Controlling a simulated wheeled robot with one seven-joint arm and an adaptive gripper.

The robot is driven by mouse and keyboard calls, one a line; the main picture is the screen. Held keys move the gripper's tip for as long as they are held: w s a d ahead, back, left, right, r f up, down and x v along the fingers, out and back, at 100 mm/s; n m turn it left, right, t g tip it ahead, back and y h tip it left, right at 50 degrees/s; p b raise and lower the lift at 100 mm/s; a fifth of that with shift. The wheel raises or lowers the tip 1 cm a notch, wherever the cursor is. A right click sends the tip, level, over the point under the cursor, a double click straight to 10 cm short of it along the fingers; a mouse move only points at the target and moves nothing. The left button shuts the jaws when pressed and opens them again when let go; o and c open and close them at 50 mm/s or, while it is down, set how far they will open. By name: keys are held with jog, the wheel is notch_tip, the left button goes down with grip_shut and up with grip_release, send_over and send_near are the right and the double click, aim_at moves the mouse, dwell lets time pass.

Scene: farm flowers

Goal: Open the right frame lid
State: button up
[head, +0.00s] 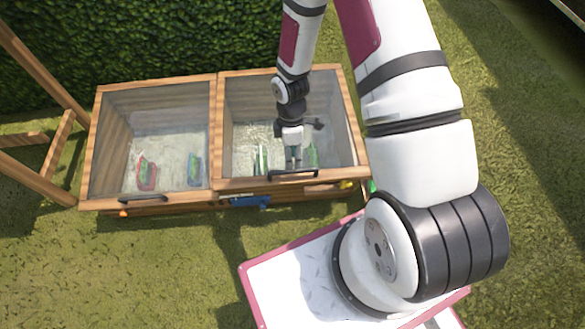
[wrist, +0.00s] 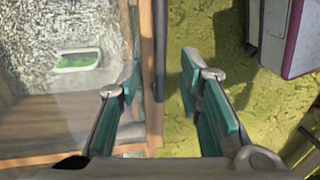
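The right frame lid (head: 349,112) is a wooden-framed clear pane lying shut on its box. A dark bar handle (head: 295,174) sits on its front rail. My gripper (head: 293,162) is above the lid, just behind the handle in the head view. In the wrist view my gripper (wrist: 168,82) has its two teal-padded fingers spread apart. The wooden rail (wrist: 148,60) and the dark handle (wrist: 159,50) show between the fingers, farther from the camera. I cannot tell how much height separates the fingertips from the handle. Nothing is held.
The left frame lid (head: 97,140) is shut, with its own dark handle (head: 142,199). Small coloured items lie beneath both panes. A blue object (head: 245,201) is at the box front. A hedge (head: 150,40) stands behind; a wooden stand (head: 45,160) is left.

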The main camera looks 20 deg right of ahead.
jog(key=shift+s+a+f+b, duration=0.1)
jog(key=shift+f+b, duration=0.15)
jog(key=shift+f, duration=0.5)
jog(key=shift+s+d+f+b, duration=0.1)
jog(key=shift+f+b, duration=0.1)
jog(key=shift+f, duration=0.6)
jog(key=shift+s+a+f+b, duration=0.1)
jog(key=shift+f+b, duration=0.15)
jog(key=shift+f, duration=0.5)
grip_shut()
